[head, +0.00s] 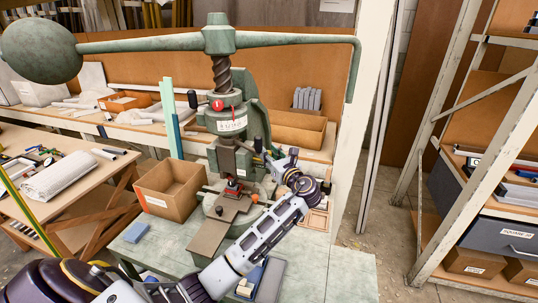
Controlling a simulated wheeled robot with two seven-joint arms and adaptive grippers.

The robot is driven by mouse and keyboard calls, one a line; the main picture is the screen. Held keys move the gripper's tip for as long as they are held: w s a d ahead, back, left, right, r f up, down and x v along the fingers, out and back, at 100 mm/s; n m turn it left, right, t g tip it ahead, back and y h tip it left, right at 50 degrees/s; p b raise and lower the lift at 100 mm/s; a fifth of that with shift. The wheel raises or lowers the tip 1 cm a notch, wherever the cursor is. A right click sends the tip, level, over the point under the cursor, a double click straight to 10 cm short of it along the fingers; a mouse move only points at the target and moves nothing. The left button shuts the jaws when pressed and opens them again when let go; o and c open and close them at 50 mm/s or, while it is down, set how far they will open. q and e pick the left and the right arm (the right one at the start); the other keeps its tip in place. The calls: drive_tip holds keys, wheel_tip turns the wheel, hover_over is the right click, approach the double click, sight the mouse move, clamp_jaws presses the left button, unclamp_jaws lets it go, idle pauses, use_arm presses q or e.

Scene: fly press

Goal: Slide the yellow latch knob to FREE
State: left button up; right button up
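The green fly press (255,112) stands on the bench, with its screw and long weighted lever on top. A red knob (217,105) and a white label (232,124) show on its head. I cannot clearly make out the yellow latch knob; it may be hidden by my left gripper or too small to tell. My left arm reaches up from the bottom left and bends back toward the press. My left gripper (267,162) is close against the right side of the press's ram. Its fingers are too small and covered to tell open from shut. My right gripper is not in view.
An open cardboard box (168,190) stands left of the press. A blue block (136,232) lies on the pale green bench (340,272), whose right front is clear. An orange ball (256,197) is near the press base. A metal shelf rack (448,150) stands right.

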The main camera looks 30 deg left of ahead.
use_arm(q)
drive_tip(key=o, duration=0.3)
drive_tip(key=shift+d, duration=0.2)
drive_tip(key=v, duration=1.2)
drive_tip(key=shift+f, duration=0.1)
idle(0.5)
